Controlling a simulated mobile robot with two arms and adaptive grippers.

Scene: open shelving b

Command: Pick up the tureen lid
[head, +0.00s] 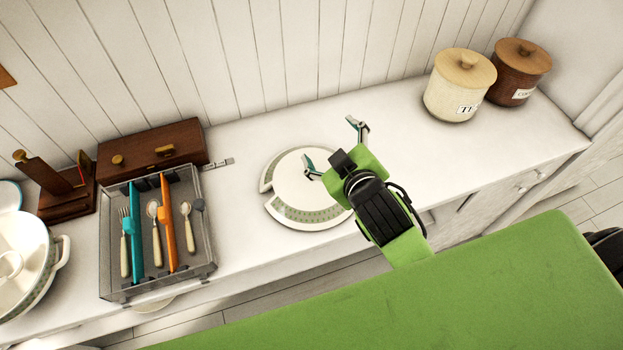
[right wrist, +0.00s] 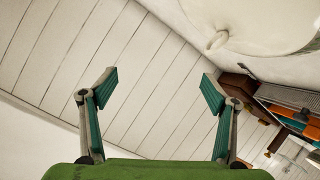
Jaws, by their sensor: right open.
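The tureen lid (head: 8,266) is white with a loop handle. My left gripper is not in view.
Two lidded canisters (head: 460,88) stand at the right. The counter (head: 400,140) is clear between scale and canisters.

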